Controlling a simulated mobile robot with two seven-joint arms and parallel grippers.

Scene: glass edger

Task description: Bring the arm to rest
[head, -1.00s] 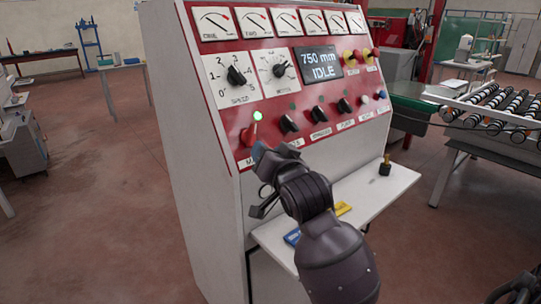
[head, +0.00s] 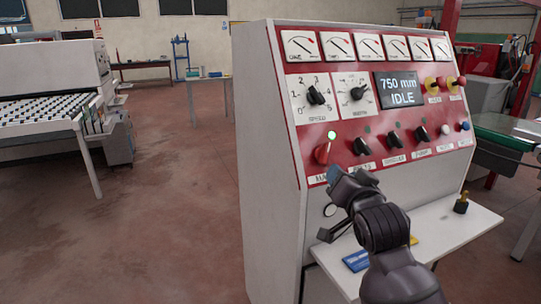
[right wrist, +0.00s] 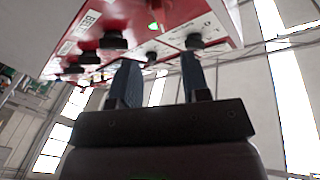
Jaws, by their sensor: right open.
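My right gripper (head: 329,205) is in front of the control cabinet (head: 270,150), below the left end of its red panel (head: 350,118). It is open and nothing shows between its fingers. In the right wrist view my right gripper (right wrist: 158,75) has its two fingers apart, pointing toward the panel's knobs. The red switch (head: 323,153) is just above the upper fingertip in the head view. I cannot tell whether they touch. My left gripper is not in view.
A green lamp (head: 331,135) is lit and the display (head: 396,89) reads 750 mm IDLE. A white shelf (head: 470,218) juts out under my right arm, holding a small black and yellow piece (head: 461,203). A roller machine (head: 50,95) stands left. The floor (head: 150,210) between is clear.

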